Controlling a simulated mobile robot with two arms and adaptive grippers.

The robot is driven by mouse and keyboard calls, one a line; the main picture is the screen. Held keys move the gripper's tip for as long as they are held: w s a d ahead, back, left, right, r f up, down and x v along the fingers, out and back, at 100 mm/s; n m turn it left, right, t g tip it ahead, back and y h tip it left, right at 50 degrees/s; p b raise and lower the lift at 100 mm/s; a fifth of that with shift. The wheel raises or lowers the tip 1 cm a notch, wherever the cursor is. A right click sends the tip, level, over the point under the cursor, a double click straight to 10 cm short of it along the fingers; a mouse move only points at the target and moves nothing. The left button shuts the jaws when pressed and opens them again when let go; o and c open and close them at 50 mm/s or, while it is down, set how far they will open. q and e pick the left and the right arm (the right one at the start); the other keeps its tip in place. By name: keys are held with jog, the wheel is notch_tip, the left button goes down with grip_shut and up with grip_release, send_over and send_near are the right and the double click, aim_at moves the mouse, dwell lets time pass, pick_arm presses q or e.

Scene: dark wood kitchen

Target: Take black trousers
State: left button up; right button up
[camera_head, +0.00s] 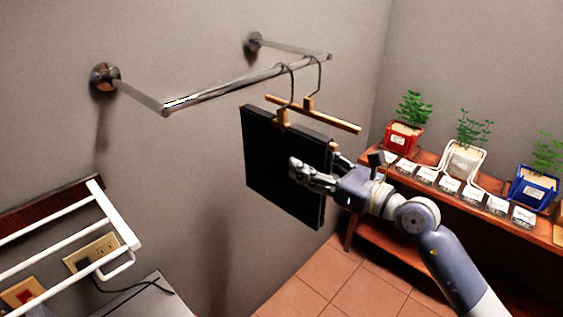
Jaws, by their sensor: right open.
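The black trousers (272,163) hang as a flat, folded dark panel from a wooden hanger (283,118) on a chrome wall rail (225,88). A second wooden hanger (325,116) hangs on the rail just beside it. My right gripper (318,168) is open at the right edge of the trousers. One finger lies in front of the panel and the other shows behind its right edge, so the edge appears to be between them. Whether the fingers touch the cloth cannot be told. My left gripper is out of view.
A wooden shelf (408,180) along the right wall holds potted plants in red (402,138), white (463,158) and blue (533,187) holders, with several small jars in front. A white rack (68,238) stands at lower left. Tiled floor (330,275) is clear below.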

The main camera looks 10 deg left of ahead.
jog(key=shift+d, duration=0.1)
jog(key=c, duration=0.3)
grip_shut()
jog(key=shift+r, duration=0.15)
